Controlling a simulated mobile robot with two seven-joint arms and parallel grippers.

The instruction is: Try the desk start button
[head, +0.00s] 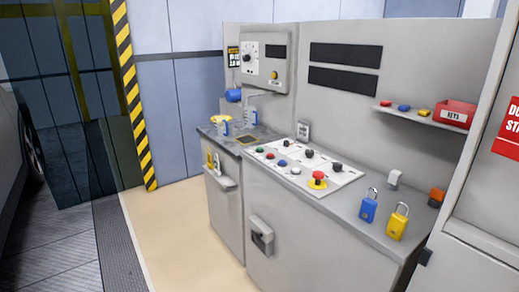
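A pale control panel (325,188) lies on the grey desk top. Black knobs (309,154) sit behind that row. A red mushroom button (318,176) on a yellow base is at the panel's front right. The labels are too small to read, so I cannot tell which is the start button. Neither of my grippers is in view.
A blue padlock (368,208) and a yellow padlock (397,224) stand on the desk's right end. A shelf (430,117) above holds a red key box (455,113). A wall box (264,62) hangs behind. The beige floor (170,225) left of the desk is clear.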

